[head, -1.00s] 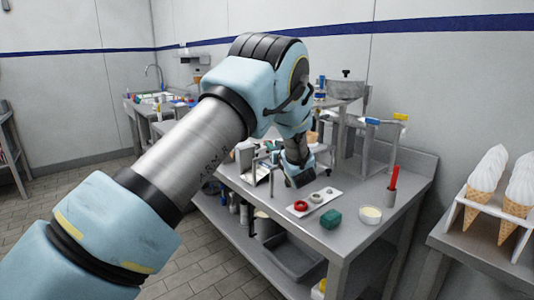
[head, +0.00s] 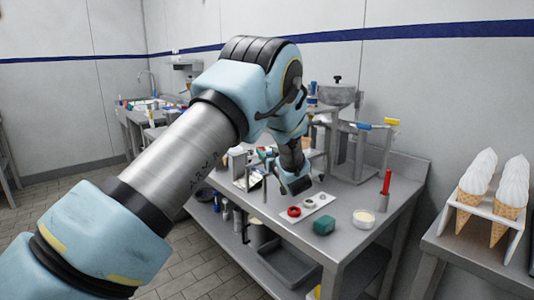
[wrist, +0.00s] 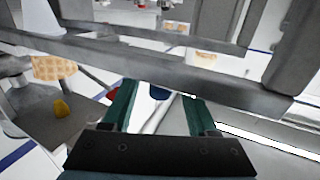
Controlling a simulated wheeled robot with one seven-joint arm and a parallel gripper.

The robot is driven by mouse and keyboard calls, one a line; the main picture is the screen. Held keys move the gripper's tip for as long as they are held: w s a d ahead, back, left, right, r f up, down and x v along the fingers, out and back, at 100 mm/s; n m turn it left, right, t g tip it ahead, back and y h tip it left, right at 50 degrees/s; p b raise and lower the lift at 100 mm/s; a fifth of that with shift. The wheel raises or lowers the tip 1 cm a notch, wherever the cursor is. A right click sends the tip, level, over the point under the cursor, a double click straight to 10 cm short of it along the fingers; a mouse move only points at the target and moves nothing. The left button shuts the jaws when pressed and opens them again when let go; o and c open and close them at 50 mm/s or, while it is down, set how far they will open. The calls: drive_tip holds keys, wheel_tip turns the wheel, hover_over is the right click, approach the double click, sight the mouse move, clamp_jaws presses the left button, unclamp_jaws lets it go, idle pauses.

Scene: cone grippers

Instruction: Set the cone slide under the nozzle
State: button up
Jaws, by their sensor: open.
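My gripper (head: 297,187) hangs over the metal bench, behind the white tray, with its lower end dark and small in the head view. In the wrist view its two green fingers (wrist: 159,110) are apart, with nothing seen held between them. A grey metal frame (wrist: 150,72) crosses in front of the fingers; I cannot tell whether it belongs to the cone slide. A waffle cone (wrist: 52,67) shows at the left of the wrist view. The machine with a round hopper (head: 336,95) stands behind my gripper. Its nozzle is not clearly visible, and my arm hides part of the bench.
The white tray (head: 322,201) holds a red ring (head: 294,212) and grey rings. A rack (head: 466,204) of topped cones is at the right. The bench's front right is clear.

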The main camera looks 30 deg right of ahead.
drive_tip(key=s+a+b, duration=0.2)
drive_tip(key=s, duration=0.7)
drive_tip(key=shift+s, duration=0.15)
